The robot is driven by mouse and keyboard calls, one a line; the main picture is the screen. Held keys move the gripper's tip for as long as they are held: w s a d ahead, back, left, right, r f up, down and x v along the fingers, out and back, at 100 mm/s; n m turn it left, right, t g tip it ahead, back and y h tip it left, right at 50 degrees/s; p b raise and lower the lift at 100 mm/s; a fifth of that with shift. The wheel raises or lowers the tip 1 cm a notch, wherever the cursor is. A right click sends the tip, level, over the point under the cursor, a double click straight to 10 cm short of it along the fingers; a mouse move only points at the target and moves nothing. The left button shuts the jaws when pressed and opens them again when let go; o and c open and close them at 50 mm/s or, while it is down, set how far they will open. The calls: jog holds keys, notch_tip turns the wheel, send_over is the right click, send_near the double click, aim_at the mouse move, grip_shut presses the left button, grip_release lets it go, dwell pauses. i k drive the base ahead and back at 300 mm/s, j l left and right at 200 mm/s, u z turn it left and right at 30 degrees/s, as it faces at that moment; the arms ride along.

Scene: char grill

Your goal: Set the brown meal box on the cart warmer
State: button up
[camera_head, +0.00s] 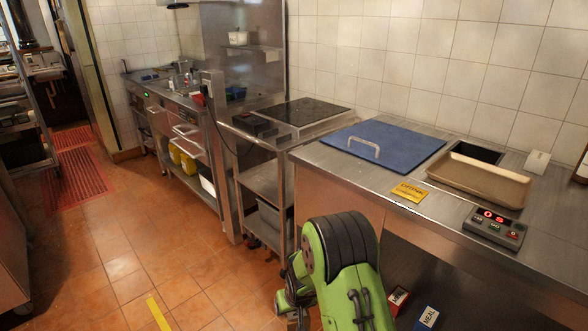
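My green arm (343,265) rises at the bottom middle, in front of the counter. A smaller green part of my arm shows low at its left, and I cannot make out any gripper fingers there. Two small boxes are low under the counter's front edge: a red and white one (398,300) and a blue and white one (427,318) marked MEAL. No brown meal box can be made out, and no surface is clearly recognisable as the cart warmer.
The steel counter (330,160) holds a blue board (385,140) with a handle, a tan tray (478,181), a yellow sign (409,192) and a control box (494,227) with a red display. A black cooktop (304,112) stands behind. Tiled floor (110,260) is open at left.

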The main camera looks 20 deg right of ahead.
aim_at(288, 114)
jog(key=i+j, duration=0.3)
jog(key=i+j+z, duration=0.1)
jog(key=i+j, duration=0.15)
jog(key=j, duration=0.2)
jog(key=i+j, duration=0.25)
jog(key=j, duration=0.15)
jog(key=i+j+z, duration=0.1)
jog(key=i+j, duration=0.2)
jog(key=j, duration=0.15)
jog(key=i+j, duration=0.25)
jog(key=j, duration=0.15)
jog(key=z, duration=0.05)
